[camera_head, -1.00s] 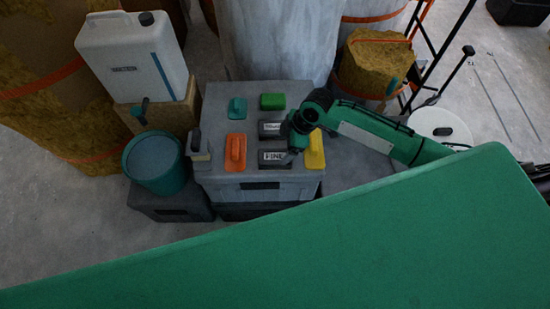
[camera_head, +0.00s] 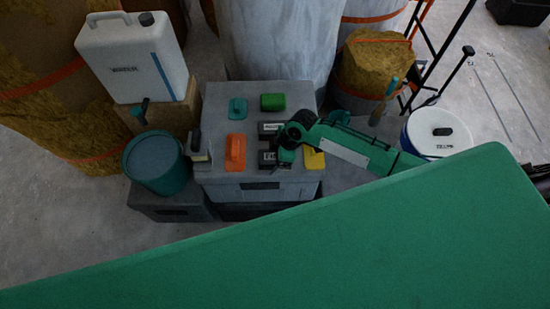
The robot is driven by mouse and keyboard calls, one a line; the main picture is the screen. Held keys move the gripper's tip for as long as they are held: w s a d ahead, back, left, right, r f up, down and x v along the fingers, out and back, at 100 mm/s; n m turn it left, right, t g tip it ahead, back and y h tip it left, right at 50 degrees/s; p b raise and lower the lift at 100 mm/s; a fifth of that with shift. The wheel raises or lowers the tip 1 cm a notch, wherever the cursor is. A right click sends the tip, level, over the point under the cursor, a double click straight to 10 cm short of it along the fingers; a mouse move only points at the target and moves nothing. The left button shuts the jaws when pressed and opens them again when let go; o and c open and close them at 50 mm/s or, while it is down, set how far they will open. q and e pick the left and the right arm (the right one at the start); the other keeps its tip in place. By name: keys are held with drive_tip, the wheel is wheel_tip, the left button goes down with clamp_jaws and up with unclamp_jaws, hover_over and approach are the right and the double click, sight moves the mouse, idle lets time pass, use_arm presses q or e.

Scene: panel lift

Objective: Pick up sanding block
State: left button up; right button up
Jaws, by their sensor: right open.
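A dark sanding block with a white label, partly readable as starting with F (camera_head: 267,157), lies on top of the grey toolbox (camera_head: 215,108). A second dark block with a white label (camera_head: 269,128) lies just behind it. My right gripper (camera_head: 277,161) is open, pointing down at the right side of the front block and hiding part of it. I cannot tell whether the fingers touch the block. My left gripper is not in view.
On the toolbox are an orange float (camera_head: 235,152), a teal one (camera_head: 238,107), a green block (camera_head: 272,102) and a yellow float (camera_head: 314,159) partly behind my arm. A teal bucket (camera_head: 155,163) and a white canister (camera_head: 135,60) stand left, a white bucket (camera_head: 440,133) right.

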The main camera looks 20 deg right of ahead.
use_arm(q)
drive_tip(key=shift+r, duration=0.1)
use_arm(e)
drive_tip(key=shift+f, duration=0.15)
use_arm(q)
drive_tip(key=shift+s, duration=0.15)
use_arm(e)
drive_tip(key=shift+f, duration=0.1)
drive_tip(key=c, duration=1.2)
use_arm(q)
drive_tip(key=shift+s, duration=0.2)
use_arm(e)
drive_tip(key=shift+o, duration=0.2)
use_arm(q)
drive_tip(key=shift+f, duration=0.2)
use_arm(e)
drive_tip(key=shift+r, duration=0.55)
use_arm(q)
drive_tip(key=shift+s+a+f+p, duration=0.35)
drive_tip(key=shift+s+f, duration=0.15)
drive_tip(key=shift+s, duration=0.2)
use_arm(e)
wheel_tip(320, 180, up, 20)
drive_tip(key=shift+f, duration=0.25)
